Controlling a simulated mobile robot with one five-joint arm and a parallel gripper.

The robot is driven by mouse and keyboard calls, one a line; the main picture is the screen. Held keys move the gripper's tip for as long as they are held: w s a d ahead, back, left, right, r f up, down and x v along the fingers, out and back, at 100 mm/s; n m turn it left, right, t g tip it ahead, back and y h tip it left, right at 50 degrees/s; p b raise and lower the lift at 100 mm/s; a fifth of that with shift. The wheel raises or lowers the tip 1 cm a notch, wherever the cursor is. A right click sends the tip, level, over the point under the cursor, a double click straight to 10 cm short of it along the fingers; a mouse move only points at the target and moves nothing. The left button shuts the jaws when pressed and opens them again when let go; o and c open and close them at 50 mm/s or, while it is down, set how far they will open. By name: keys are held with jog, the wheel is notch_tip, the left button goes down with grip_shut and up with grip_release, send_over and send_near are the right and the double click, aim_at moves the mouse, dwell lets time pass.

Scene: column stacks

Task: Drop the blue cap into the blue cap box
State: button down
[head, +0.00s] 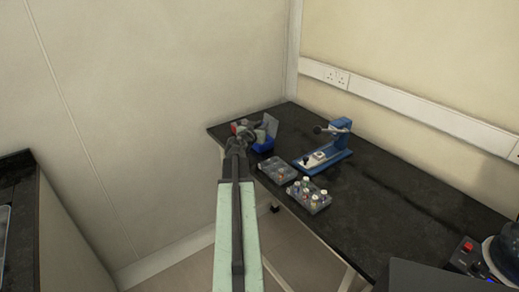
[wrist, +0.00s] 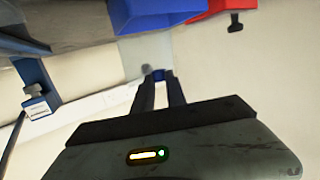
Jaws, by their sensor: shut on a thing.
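My gripper (wrist: 159,80) is shut on the small blue cap (wrist: 158,75), which shows between the fingertips in the wrist view. In the head view my gripper (head: 246,131) is over the far left end of the dark bench; the cap cannot be made out there. The blue cap box (head: 264,146) stands on the bench just right of my gripper, partly hidden by it. The blue box also shows at the top of the wrist view (wrist: 158,14), apart from the fingertips. Its inside is not visible in the wrist view.
A red box (head: 235,127) stands left of the blue one; it also shows in the wrist view (wrist: 208,8). A grey panel (head: 271,125) stands behind. A blue press (head: 325,156) and two trays (head: 265,167) (head: 320,205) of small items are nearby. The bench's right middle is clear.

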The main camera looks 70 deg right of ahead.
notch_tip(320, 180, down, 6)
jog(key=b, duration=0.6)
jog(key=c, duration=1.3)
grip_release()
jog(key=shift+a, duration=0.15)
jog(key=a, duration=0.2)
jog(key=a+r+p, duration=0.1)
jog(key=a, duration=0.4)
jog(key=shift+a+r, duration=0.15)
jog(key=shift+a, duration=0.1)
